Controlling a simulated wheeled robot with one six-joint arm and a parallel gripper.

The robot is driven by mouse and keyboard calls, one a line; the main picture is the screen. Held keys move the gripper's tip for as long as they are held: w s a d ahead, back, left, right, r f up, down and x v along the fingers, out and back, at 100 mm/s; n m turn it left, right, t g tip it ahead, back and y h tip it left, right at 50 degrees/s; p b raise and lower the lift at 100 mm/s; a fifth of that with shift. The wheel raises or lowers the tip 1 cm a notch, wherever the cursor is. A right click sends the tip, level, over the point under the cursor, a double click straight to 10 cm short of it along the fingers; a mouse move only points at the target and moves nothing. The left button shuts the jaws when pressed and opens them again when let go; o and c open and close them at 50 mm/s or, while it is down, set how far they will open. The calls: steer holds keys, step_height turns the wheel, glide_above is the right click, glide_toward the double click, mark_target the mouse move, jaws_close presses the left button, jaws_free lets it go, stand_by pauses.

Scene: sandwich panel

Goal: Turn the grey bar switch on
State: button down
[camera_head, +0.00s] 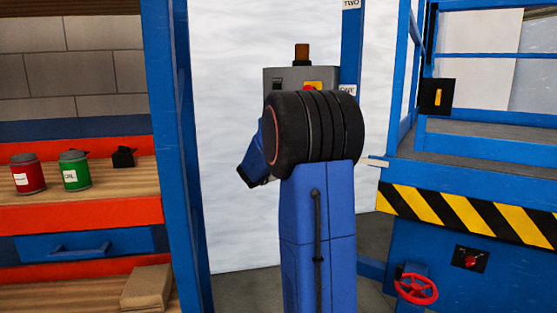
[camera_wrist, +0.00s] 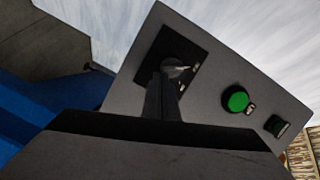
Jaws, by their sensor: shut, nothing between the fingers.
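The grey bar switch (camera_wrist: 176,67) sits on a black square plate (camera_wrist: 190,52) on the face of the grey control box (camera_wrist: 150,35). Small white marks show beside it on the plate. My gripper (camera_wrist: 168,80) is shut and empty, with its fingertips right at the switch. The fingers hide part of the switch, so I cannot tell whether they touch it or which way it is set. In the head view the upper part of the grey box (camera_head: 290,76) shows behind my arm, and my gripper and the switch are hidden.
A green button (camera_wrist: 237,100) and a small dark control (camera_wrist: 276,126) are on the same box face. The box carries an amber beacon (camera_head: 302,54) and a red button (camera_head: 309,86) on yellow. A blue post (camera_head: 180,150) stands left, a blue platform (camera_head: 470,150) right.

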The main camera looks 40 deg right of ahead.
steer(key=shift+f+m, duration=0.15)
steer(key=shift+m, duration=0.15)
steer(key=m, duration=0.2)
steer(key=w+f+m+h, duration=0.1)
steer(key=m, duration=0.1)
steer(key=f+m+t, duration=0.1)
steer(key=m, duration=0.1)
steer(key=shift+w+a+m+h, duration=0.2)
steer(key=shift+m+h, duration=0.1)
steer(key=shift+m, duration=0.1)
steer(key=shift+w, duration=0.15)
stand_by(0.3)
steer(key=shift+f, duration=0.1)
stand_by(0.3)
